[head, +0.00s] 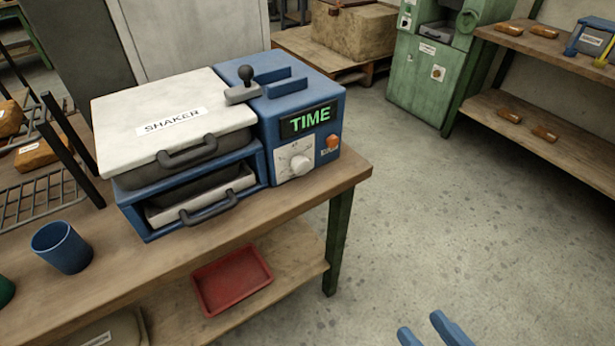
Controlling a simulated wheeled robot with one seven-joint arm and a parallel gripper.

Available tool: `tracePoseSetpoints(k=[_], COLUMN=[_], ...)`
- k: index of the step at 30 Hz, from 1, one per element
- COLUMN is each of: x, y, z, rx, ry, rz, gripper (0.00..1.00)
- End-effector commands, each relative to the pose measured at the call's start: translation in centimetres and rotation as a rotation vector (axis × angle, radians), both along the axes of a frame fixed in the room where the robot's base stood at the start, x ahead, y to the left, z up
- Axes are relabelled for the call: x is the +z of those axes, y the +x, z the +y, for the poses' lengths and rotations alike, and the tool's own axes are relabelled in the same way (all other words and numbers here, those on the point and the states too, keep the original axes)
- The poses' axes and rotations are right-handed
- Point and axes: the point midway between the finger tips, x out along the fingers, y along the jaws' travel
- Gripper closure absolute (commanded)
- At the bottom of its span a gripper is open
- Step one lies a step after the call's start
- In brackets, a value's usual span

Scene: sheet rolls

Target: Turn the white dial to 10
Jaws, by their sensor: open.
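The white dial (300,165) is a round knob on a pale scale plate at the front right of the blue shaker machine (262,137). The scale marks are too small to read, so I cannot tell its setting. A dark display (309,119) above it reads TIME in green. An orange button (333,142) sits to the right of the dial. My gripper (428,333) shows at the bottom edge as two blue fingers, apart and empty. It is to the right of the bench and well clear of the dial; the rest of it is out of frame.
The wooden bench (190,238) carries the shaker, a blue cup (61,247) and a wire rack (40,195). A red tray (231,279) lies on its lower shelf. A green machine (440,65) and shelves (550,130) stand behind. The floor to the right is clear.

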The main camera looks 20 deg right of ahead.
Motion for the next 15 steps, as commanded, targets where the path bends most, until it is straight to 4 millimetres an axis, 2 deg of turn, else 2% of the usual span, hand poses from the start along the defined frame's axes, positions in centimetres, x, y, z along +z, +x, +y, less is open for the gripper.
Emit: tracePoseSetpoints(k=[1, 6, 10, 15], x=[-1.3, -3.6, -4.5, -4.2], y=[2.1, 8.3, 13.4, 20.1], z=[-0.1, -0.3, -0.4, -0.5], rx=[-0.003, 0.006, 0.029, 0.078], ry=[0.013, 0.053, 0.082, 0.112], rz=[-0.017, -0.05, -0.082, -0.135], gripper=[0.46, 0.31, 0.31, 0.31])
